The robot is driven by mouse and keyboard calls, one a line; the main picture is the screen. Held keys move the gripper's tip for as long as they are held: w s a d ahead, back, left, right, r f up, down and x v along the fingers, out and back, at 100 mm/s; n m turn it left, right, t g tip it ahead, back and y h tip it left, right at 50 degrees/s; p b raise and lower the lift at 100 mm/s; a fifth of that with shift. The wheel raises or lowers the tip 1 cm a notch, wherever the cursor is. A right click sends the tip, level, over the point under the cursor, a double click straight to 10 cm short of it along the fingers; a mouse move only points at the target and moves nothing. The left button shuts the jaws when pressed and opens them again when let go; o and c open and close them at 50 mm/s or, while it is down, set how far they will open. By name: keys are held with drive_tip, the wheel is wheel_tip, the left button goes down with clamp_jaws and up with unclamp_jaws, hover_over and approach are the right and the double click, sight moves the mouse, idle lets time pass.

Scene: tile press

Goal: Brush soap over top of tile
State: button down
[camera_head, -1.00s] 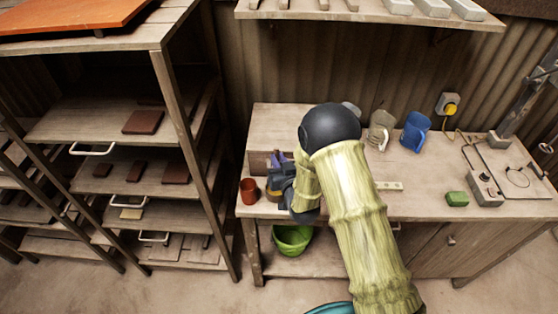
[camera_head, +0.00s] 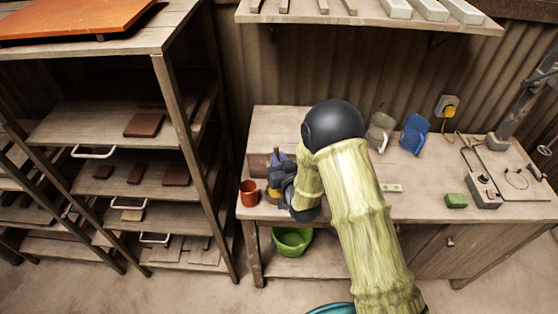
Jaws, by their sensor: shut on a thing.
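My gripper (camera_head: 277,181) is at the left end of the workbench, just right of a red-brown cup (camera_head: 249,193). It is shut on what looks like a brush, with a purple part (camera_head: 277,157) rising above the jaws and a yellowish part (camera_head: 273,193) low beside them. The jaws and my arm hide most of it. I cannot make out a tile or soap under the gripper, nor whether the brush touches anything.
A green bucket (camera_head: 292,240) sits below. A rack (camera_head: 178,115) with dark tiles stands left.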

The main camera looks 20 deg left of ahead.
wheel_tip(320, 180, up, 5)
drive_tip(key=shift+f+p, duration=0.1)
drive_tip(key=shift+p, duration=0.8)
idle(0.4)
